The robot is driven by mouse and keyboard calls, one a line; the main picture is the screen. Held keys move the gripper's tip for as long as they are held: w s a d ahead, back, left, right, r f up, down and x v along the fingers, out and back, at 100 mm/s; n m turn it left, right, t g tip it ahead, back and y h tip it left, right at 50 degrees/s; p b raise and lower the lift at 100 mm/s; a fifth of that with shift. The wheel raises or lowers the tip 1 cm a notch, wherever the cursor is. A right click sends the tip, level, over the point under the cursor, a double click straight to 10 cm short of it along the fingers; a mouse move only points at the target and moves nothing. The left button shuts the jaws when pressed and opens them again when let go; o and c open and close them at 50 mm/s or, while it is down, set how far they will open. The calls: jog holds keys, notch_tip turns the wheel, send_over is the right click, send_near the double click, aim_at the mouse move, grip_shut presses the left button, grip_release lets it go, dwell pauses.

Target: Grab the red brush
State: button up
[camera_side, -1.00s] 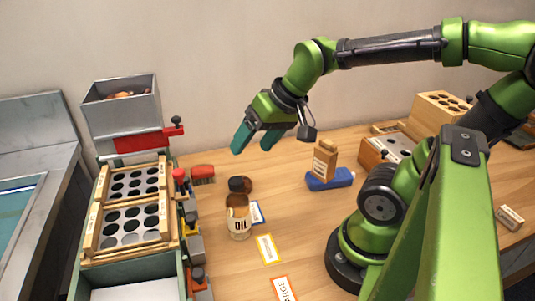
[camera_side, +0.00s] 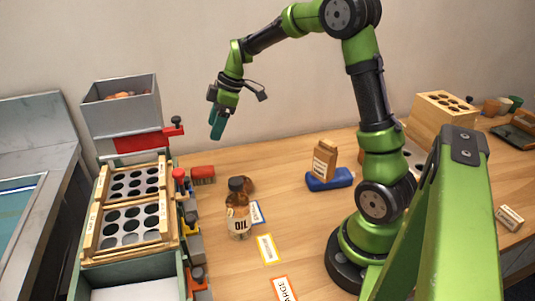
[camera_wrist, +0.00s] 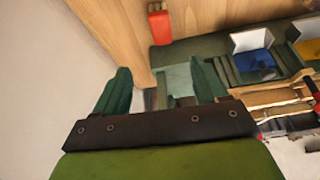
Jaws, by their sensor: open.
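The red brush (camera_side: 203,174) lies on the wooden table, just right of the tray machine, with its dark bristles facing down. A red block that looks like the same brush shows in the wrist view (camera_wrist: 159,26), beyond my fingers. My gripper (camera_side: 217,127) hangs in the air above and slightly right of the brush, well apart from it. Its teal fingers are spread and empty, as the wrist view (camera_wrist: 162,86) also shows.
An oil bottle (camera_side: 239,216) stands right of the brush. A red-handled lever (camera_side: 180,180) and the grey hopper (camera_side: 122,103) are on its left. The table between is mostly clear.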

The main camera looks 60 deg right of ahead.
send_near(202, 169)
jog(key=x, duration=0.4)
jog(key=shift+w+f, duration=0.3)
jog(key=shift+s+x, duration=0.2)
jog(key=shift+x, duration=2.55)
jog(key=c, duration=1.1)
